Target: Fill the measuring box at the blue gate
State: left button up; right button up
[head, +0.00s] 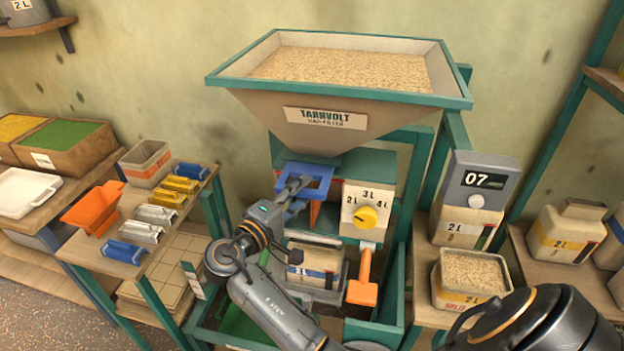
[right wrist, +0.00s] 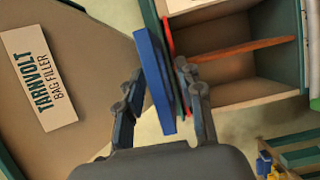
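The blue gate (head: 318,174) sits under the hopper (head: 230,103), which holds grain. My right gripper (head: 293,187) is at the left front of the gate. In the right wrist view the blue gate (right wrist: 154,80) stands edge-on between the two fingers (right wrist: 157,88), which appear closed against its sides. A dial with a yellow knob (head: 366,217) is beside the gate, with an orange lever (head: 363,282) below. My left gripper is out of view.
A left table holds an orange scoop (head: 92,207) and several blue, silver and yellow pieces (head: 155,214). At right, an open grain-filled box (head: 470,272) stands before a display reading 07 (head: 484,180). Green frame posts (head: 413,185) flank the work space.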

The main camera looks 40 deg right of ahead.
jog(key=shift+a+r, duration=0.1)
jog(key=shift+c, duration=0.4)
grip_shut()
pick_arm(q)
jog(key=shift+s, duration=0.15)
pick_arm(e)
jog(key=shift+s, duration=0.1)
